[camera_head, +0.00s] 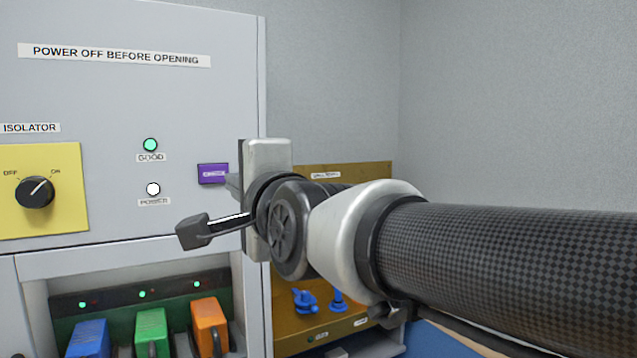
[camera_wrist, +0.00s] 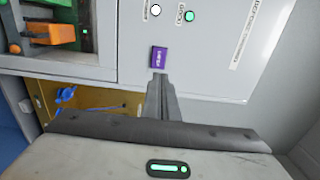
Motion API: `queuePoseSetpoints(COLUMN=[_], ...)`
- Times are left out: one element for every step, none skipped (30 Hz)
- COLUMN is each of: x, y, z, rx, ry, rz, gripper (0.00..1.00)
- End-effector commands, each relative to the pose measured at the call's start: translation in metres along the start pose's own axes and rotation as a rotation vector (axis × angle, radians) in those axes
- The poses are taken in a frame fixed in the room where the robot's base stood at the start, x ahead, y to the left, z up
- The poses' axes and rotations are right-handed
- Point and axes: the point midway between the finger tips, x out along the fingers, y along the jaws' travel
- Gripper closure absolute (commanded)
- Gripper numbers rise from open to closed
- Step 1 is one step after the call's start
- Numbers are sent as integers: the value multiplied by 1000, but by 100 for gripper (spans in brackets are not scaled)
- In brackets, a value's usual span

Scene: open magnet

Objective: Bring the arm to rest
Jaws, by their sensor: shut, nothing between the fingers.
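My arm reaches in from the right in the head view, and my gripper (camera_head: 233,184) points at the grey cabinet front. In the wrist view my gripper (camera_wrist: 160,82) has its two fingers together with nothing between them. Their tips are close to a small purple block (camera_wrist: 158,57) on the cabinet; I cannot tell whether they touch it. The purple block (camera_head: 212,173) also shows in the head view, just left of the fingers.
The grey cabinet (camera_head: 110,105) has a yellow isolator plate (camera_head: 62,215), its knob (camera_head: 36,192) pointing towards ON. The GOOD lamp (camera_head: 150,145) is green and the POWER lamp (camera_head: 153,189) white. Coloured plugs (camera_head: 150,333) sit below. A brown panel (camera_head: 285,320) with blue valves is behind my arm.

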Motion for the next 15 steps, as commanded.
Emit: queuePoseSetpoints(x=[0, 0, 0, 0, -1, -3, -6, -10, -17, -24, -33, -47, -60, -74, -94], y=[0, 0, 0, 0, 1, 4, 8, 14, 25, 34, 46, 63, 76, 91, 110], z=[0, 0, 0, -1, -3, -8, -13, -20, -31, -42, -53, -70, -82, -93, -107], rx=[0, 0, -1, -4, -13, -37, -65, -103, -166, -226, -292, -384, -454, -525, -616], ry=[0, 0, 0, 2, 5, 13, 21, 31, 46, 57, 67, 75, 76, 71, 56], rz=[0, 0, 0, 3, 8, 24, 44, 71, 120, 164, 218, 299, 364, 434, 526], gripper=[100, 100, 100, 100, 100, 100, 100, 100, 100, 100, 100, 100, 100, 100, 100])
